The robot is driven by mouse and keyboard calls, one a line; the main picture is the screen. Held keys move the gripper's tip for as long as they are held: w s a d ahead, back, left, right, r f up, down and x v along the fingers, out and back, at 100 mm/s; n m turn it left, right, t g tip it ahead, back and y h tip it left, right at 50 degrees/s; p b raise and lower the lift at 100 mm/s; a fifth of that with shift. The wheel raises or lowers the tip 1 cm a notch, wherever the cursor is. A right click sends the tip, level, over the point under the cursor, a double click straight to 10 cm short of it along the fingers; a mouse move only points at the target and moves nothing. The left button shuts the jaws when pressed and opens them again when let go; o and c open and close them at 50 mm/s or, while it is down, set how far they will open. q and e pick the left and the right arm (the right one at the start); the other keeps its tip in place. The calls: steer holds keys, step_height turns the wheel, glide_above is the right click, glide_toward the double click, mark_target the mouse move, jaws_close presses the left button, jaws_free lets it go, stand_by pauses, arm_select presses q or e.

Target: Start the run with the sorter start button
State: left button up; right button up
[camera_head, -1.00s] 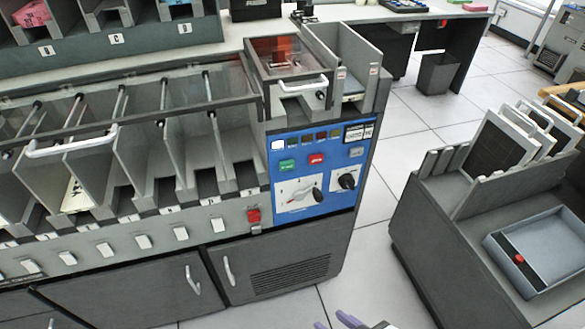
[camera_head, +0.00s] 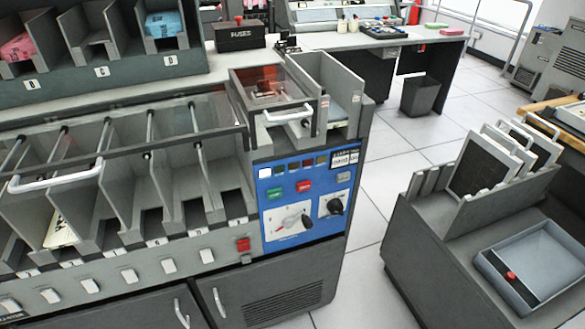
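The card sorter's blue control panel (camera_head: 307,195) is at the centre of the head view, on the machine's right end. A green button (camera_head: 275,193) sits at its upper left, with a red button (camera_head: 304,186) to its right. Their labels are too small to read. A large dial (camera_head: 291,222) and a smaller black knob (camera_head: 335,206) are below. A row of small indicator windows, one lit white, runs along the panel's top. A separate red switch (camera_head: 243,244) sits left of the panel. Neither of my grippers shows now.
A grey cart (camera_head: 405,250) with upright panels and a tray (camera_head: 490,262) stands at the right. Open floor (camera_head: 385,185) lies between sorter and cart. Sorter pockets fill the left, one holding a card (camera_head: 62,232). A black FUSES box (camera_head: 240,37) stands behind.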

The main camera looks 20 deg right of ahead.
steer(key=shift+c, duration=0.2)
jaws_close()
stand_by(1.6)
